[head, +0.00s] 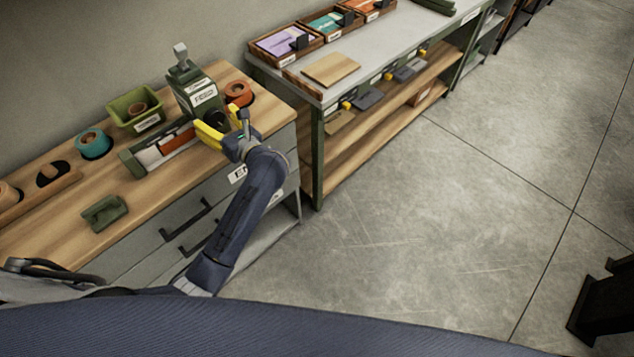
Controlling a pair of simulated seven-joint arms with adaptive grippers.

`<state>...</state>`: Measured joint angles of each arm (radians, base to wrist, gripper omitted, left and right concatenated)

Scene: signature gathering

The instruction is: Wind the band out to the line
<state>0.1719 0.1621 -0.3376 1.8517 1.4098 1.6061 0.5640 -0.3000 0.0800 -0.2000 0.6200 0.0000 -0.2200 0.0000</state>
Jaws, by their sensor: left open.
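A dark green dispenser (194,88) with white labels and a grey knob on top stands at the back of the wooden worktop. A low green tray (131,161) in front of it holds a white strip (150,155) and an orange-brown strip (176,140); I cannot tell which piece is the band. No line can be made out. My left gripper (210,127), with yellow fingers, is open at the front right of the dispenser, close to a dark round part (216,118). Whether it touches that part is unclear. My right gripper is not in view.
On the worktop (60,222) are a teal roll (92,143), an olive bin (135,106), an orange roll (238,92) and a small green block (104,212). Drawers (187,221) lie below. A grey-topped bench (385,45) stands to the right.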

